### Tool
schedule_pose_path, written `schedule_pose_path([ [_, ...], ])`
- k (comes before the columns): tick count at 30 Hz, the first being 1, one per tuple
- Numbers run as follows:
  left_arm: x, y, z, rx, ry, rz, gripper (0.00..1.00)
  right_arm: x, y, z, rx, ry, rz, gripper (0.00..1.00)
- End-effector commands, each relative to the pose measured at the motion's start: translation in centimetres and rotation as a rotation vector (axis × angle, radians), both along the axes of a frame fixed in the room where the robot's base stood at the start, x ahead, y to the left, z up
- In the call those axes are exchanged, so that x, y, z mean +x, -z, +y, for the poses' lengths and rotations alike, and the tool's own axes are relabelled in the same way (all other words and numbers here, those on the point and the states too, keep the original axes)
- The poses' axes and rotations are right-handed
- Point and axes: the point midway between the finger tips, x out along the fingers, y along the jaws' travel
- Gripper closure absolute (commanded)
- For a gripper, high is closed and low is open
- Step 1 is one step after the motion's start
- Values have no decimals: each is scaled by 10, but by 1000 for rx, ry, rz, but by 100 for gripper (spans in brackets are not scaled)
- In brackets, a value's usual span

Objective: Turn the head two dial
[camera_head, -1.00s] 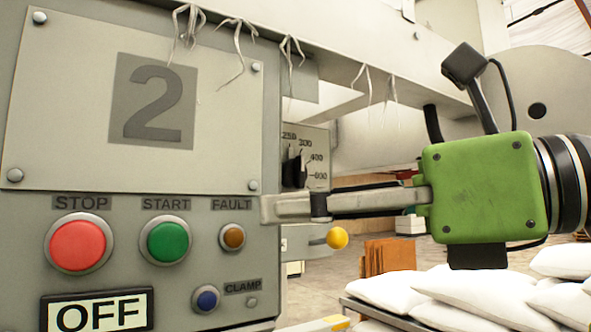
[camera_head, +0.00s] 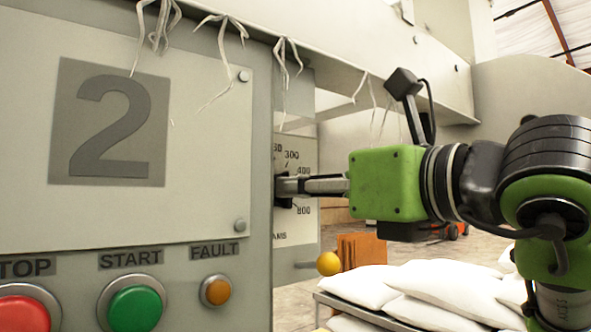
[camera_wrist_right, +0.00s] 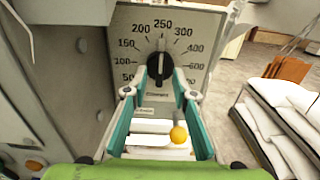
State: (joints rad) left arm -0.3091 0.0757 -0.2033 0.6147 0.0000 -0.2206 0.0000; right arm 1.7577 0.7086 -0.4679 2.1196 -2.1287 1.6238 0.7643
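The head two panel (camera_head: 205,120) carries a large "2" and fills the left of the head view. Its dial, a black knob on a numbered plate (camera_head: 298,225), is on the recessed side face, partly hidden by my fingers. In the right wrist view the dial knob (camera_wrist_right: 160,65) points up, near 250. My right gripper (camera_head: 285,187) reaches in from the right with its fingertips at the dial. In the wrist view the right gripper (camera_wrist_right: 160,88) is open, fingers on either side of the knob's lower part; I cannot tell whether they touch it. My left gripper is not in view.
Red, green (camera_head: 135,308) and amber buttons sit low on the panel. A yellow ball knob (camera_head: 329,263) sticks out below the dial. White pillows (camera_head: 440,290) lie on a rack at the lower right. A beam with hanging threads (camera_head: 285,55) runs overhead.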

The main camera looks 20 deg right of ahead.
Motion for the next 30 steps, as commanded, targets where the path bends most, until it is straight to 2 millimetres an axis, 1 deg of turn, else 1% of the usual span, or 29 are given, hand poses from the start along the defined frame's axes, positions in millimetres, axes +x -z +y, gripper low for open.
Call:
schedule_pose_path([
  [1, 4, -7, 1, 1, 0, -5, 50, 7, -3, 2, 1, 0, 4, 75],
  [6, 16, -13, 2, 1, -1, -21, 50, 21, -1, 7, 1, 0, 1, 75],
  [16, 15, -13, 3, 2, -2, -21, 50, 24, 0, 8, 1, 0, -2, 75],
  [17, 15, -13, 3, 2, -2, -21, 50, 24, 0, 8, 1, 0, -2, 80],
  [18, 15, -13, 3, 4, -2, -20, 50, 24, 0, 8, 0, 0, -1, 91],
  [19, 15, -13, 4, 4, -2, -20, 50, 24, 0, 8, 0, 0, -1, 98],
  [20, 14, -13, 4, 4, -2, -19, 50, 24, 0, 9, 0, 0, -1, 100],
  [30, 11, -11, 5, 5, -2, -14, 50, 24, 0, 8, -15, 0, -8, 100],
])
